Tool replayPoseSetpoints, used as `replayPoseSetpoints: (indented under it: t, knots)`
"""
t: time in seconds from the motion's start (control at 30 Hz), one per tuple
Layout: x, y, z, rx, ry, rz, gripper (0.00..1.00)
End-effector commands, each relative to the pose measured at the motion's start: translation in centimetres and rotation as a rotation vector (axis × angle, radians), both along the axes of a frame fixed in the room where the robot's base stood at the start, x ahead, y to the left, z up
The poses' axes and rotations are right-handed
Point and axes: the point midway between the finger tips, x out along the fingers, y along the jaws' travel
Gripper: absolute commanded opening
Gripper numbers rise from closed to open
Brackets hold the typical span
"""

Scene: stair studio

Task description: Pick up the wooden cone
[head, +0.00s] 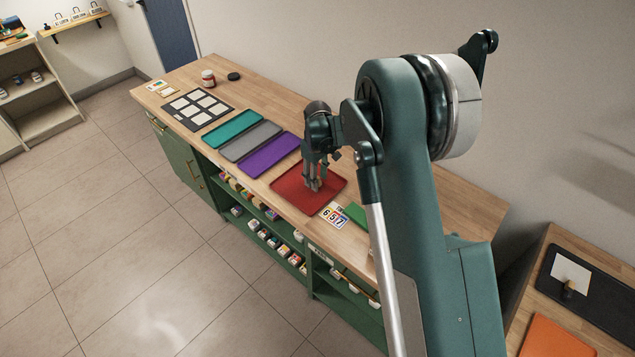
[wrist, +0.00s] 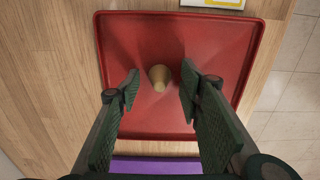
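The wooden cone (wrist: 159,77) is small and tan and sits on the red tray (wrist: 118,118), near its middle, in the wrist view. My gripper (wrist: 158,88) is open above the tray, with one finger on each side of the cone and a gap on both sides. In the head view my gripper (head: 315,186) points down over the red tray (head: 290,193), and the cone cannot be made out there.
A purple tray (head: 270,155), a grey tray (head: 249,141) and a teal tray (head: 231,129) lie in a row beside the red one. A number card (head: 335,215) lies near the counter edge. A jar (head: 208,78) stands at the far end.

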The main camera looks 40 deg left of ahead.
Motion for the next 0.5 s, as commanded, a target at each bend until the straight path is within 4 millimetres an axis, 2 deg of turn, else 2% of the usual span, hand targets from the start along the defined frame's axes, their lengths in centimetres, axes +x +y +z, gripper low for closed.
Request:
replayPoseSetpoints:
  t: [0.17, 0.37, 0.5]
  knots:
    - [0.0, 0.0, 0.01, 0.0, 0.0, 0.0, 0.37]
    - [0.0, 0.0, 0.01, 0.0, 0.0, 0.0, 0.13]
    - [0.0, 0.0, 0.01, 0.0, 0.0, 0.0, 0.13]
